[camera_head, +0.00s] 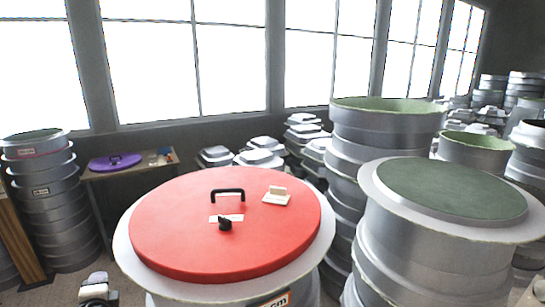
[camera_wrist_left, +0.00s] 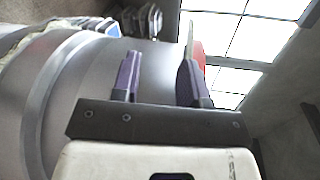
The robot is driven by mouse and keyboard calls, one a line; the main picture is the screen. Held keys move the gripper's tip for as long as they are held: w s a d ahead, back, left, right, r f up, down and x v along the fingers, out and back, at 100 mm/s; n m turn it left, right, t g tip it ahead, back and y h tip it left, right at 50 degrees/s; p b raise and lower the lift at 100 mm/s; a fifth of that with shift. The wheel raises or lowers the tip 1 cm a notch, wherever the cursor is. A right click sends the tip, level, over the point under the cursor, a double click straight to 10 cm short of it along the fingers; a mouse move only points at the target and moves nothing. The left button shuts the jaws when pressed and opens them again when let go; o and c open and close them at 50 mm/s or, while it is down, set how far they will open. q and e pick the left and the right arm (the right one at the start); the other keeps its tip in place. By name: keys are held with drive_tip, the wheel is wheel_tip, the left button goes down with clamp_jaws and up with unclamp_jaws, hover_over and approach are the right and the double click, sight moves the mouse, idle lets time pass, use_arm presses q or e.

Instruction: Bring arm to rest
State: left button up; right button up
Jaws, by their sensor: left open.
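My left gripper (camera_head: 97,279) shows at the bottom left of the head view, low beside the red-topped mould and apart from it. In the left wrist view its two dark fingers (camera_wrist_left: 159,65) are spread wide with nothing between them. A grey curved mould wall (camera_wrist_left: 60,110) fills the left of that view, behind the fingers. A sliver of red (camera_wrist_left: 198,52) shows behind the right finger. My right gripper is not in view.
The mould with the red disc (camera_head: 165,235) carries a black handle (camera_head: 228,192) and small pieces. A green-topped mould (camera_head: 450,190) stands to its right. Stacked moulds (camera_head: 45,200) and a small table with a purple lid (camera_head: 115,162) stand at left. Dark floor shows between.

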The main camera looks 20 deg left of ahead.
use_arm(q)
drive_tip(key=s+d+f+n+g+h, duration=0.1)
drive_tip(key=s+d+f+n+h, duration=0.1)
drive_tip(key=s+d+f+h, duration=0.2)
drive_tip(key=s+d+f+n+g+h, duration=0.2)
drive_tip(key=s+d+f, duration=0.7)
drive_tip(key=d, duration=1.1)
drive_tip(key=s+d+f+n+g+h, duration=0.2)
drive_tip(key=s+d+f+n+h, duration=0.1)
drive_tip(key=s+d+f+h, duration=0.4)
drive_tip(key=d+f+p, duration=0.1)
drive_tip(key=d+f, duration=0.2)
drive_tip(key=d, duration=0.3)
drive_tip(key=shift+s+f+n, duration=0.3)
drive_tip(key=shift+f, duration=0.1)
